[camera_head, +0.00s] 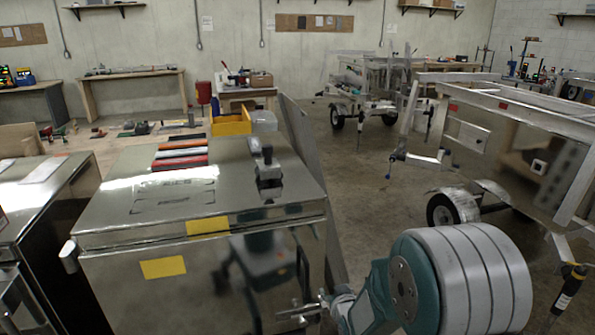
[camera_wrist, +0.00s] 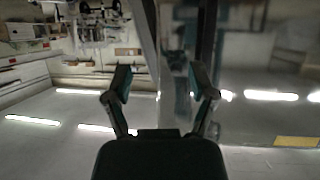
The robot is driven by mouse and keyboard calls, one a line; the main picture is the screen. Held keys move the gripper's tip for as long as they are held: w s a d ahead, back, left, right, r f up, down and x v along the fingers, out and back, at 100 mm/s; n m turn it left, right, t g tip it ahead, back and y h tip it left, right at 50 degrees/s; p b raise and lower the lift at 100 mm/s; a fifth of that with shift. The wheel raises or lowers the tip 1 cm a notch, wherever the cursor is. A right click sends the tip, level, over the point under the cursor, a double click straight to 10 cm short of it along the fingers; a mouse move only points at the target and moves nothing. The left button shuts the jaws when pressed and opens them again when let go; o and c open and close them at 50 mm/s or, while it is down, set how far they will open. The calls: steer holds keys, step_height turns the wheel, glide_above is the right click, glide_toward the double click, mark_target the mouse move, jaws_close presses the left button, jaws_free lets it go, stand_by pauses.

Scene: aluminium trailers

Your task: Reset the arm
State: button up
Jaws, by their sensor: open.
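My arm, teal and white, rises at the bottom of the head view, in front of the steel cabinet (camera_head: 120,215) and to the left of the trailer at the right. In the wrist view my gripper (camera_wrist: 162,88) has its two dark fingers spread apart, with nothing between them. Behind the fingers is a shiny steel surface, with a yellow label (camera_wrist: 297,142) at the lower right.
An aluminium trailer (camera_head: 500,150) stands at the right, another (camera_head: 365,85) farther back. Concrete floor (camera_head: 375,185) between them is clear.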

steer(key=s+d+r+g+h, duration=0.1)
steer(key=s+d+r+g, duration=0.15)
steer(key=s+r, duration=0.45)
steer(key=s+d+r+g, duration=0.1)
steer(key=s+r, duration=0.2)
steer(key=s, duration=0.4)
steer(key=s+d+r+m+g, duration=0.1)
steer(key=s+r, duration=0.3)
steer(key=s, duration=0.4)
steer(key=s+d+r+m+g+h, duration=0.1)
steer(key=s+r, duration=0.3)
steer(key=s, duration=0.4)
steer(key=shift+s+d+g, duration=0.25)
steer(key=shift+g, duration=0.6)
steer(key=shift+r, duration=0.1)
